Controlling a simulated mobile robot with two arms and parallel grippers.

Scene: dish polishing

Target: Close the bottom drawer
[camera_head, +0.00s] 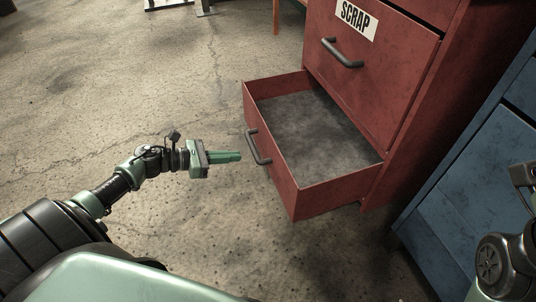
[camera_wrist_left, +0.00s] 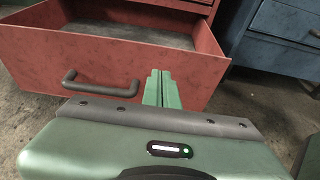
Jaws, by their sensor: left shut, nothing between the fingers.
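The red bottom drawer (camera_head: 282,181) is pulled open from the red cabinet (camera_head: 420,110), and its inside looks empty. Its dark handle (camera_head: 257,147) is on the front panel. My left gripper (camera_head: 238,156) is shut and empty, just left of the handle in the head view, pointing at the drawer front. In the left wrist view the closed green fingers (camera_wrist_left: 162,88) point at the drawer front (camera_wrist_left: 130,75), to the right of the handle (camera_wrist_left: 100,84). I cannot tell whether the fingertips touch the panel. My right gripper is not seen; only part of my right arm shows at the right edge.
A shut upper drawer (camera_head: 375,60) labelled SCRAP is above the open one. A blue cabinet (camera_head: 465,190) stands close on the right. The concrete floor (camera_head: 130,90) left of the drawer is clear. Legs of other furniture stand at the top edge.

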